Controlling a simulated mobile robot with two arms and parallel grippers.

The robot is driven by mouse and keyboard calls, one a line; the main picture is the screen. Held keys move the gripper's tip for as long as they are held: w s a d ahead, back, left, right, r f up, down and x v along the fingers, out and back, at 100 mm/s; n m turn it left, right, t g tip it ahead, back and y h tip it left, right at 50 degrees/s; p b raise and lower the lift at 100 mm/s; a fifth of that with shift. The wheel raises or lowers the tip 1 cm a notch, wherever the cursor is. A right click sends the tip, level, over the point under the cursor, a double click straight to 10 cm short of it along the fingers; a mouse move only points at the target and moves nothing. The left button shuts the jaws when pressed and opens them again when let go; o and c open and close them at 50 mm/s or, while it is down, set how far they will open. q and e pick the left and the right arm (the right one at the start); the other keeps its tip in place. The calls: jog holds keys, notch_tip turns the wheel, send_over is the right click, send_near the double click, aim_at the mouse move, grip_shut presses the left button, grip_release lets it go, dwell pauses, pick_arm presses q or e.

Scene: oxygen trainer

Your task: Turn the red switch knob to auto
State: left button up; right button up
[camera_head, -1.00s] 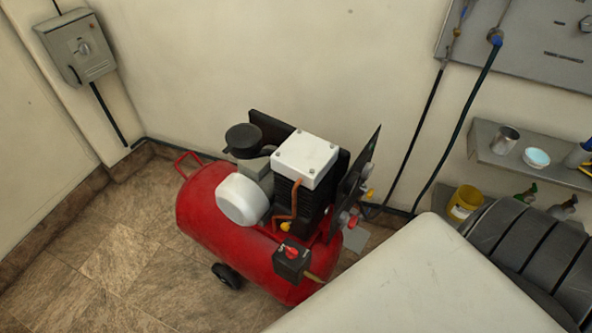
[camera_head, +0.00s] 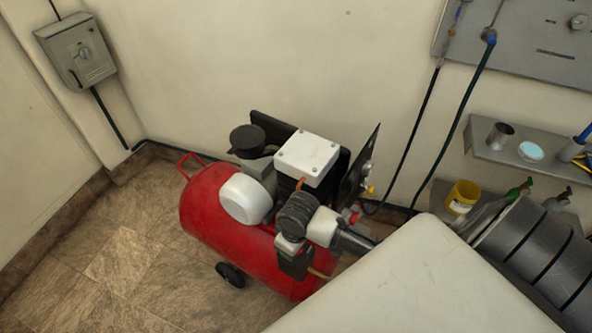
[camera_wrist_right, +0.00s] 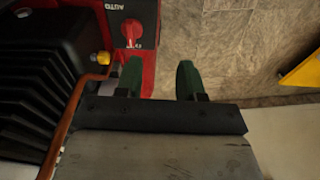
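The red switch knob (camera_wrist_right: 132,29) sits on a black switch box (camera_wrist_right: 113,30) on the red compressor (camera_head: 205,208). In the right wrist view the knob is at the top, left of centre, with the word AUTO printed beside it. My right gripper (camera_wrist_right: 160,80) has two green fingers spread apart with nothing between them. The knob lies beyond the left finger, apart from it in the picture. In the head view my right arm reaches in from the right over the switch box and hides the knob. My left gripper is not in view.
An orange pipe (camera_wrist_right: 72,115) and black cooling fins (camera_wrist_right: 30,120) lie beside the gripper. A white-topped surface (camera_head: 420,285) stands in front at the right. A grey shelf (camera_head: 560,165) and wall panel (camera_head: 510,35) are at the right. The floor (camera_head: 100,255) left of the compressor is clear.

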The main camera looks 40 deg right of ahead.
jog(key=w+d+r, duration=0.2)
jog(key=w+d, duration=0.1)
jog(key=shift+g+h, duration=0.3)
jog(key=shift+g, duration=0.1)
notch_tip(320, 180, down, 11)
jog(key=shift+d+r+b, duration=0.1)
jog(key=shift+b, duration=0.6)
grip_shut()
